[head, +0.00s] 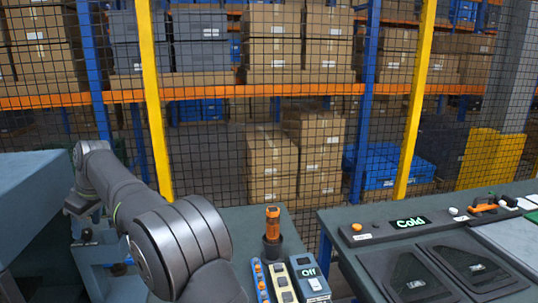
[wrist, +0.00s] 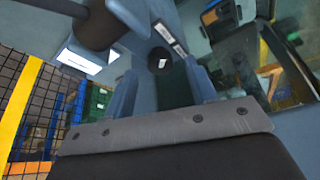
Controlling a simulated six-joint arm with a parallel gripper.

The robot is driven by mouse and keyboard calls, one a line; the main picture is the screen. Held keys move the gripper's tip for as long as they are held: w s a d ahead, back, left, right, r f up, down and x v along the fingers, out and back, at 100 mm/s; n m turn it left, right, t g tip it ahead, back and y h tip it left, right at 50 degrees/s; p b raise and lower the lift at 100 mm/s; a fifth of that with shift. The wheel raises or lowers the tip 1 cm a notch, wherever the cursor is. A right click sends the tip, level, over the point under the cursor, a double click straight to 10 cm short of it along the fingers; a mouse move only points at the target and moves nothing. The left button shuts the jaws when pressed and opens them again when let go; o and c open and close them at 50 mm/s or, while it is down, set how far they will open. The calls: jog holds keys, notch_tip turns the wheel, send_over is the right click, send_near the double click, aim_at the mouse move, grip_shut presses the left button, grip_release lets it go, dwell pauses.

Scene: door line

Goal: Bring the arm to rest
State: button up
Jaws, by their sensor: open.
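My arm rises from the bottom of the head view and bends over to the left. My gripper (head: 76,211) is at its far end, small and partly hidden, beside a blue-grey fixture (head: 100,252). The jaws are open, and I see nothing held between them. In the wrist view a grey plate with dark screws crosses the bottom. Beyond it are blue-grey surfaces and a dark round opening (wrist: 158,58). I cannot tell whether anything touches the gripper.
A blue-grey cabinet (head: 30,195) stands at left. An orange-and-black tool (head: 272,224) stands upright in a holder, near an "Off" panel (head: 309,272). A bench with a "Cold" display (head: 410,222) is at right. A mesh fence (head: 290,110) closes the back.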

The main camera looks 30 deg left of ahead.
jog(key=shift+x, duration=0.8)
jog(key=v, duration=1.7)
jog(key=x, duration=1.7)
jog(key=m, duration=0.1)
jog(key=m+t, duration=0.1)
jog(key=shift+s+d+r+m, duration=0.1)
jog(key=shift+s+m, duration=0.1)
jog(key=shift+m, duration=0.2)
jog(key=d+v, duration=0.1)
jog(key=v, duration=1.7)
jog(key=w+d+r+m+g+y, duration=0.1)
jog(key=w+d+r+m+y, duration=0.1)
jog(key=d+m, duration=0.6)
jog(key=shift+w+d+r+m+y, duration=0.15)
jog(key=shift+w+r+m+y, duration=0.25)
jog(key=shift+w+r+m, duration=0.45)
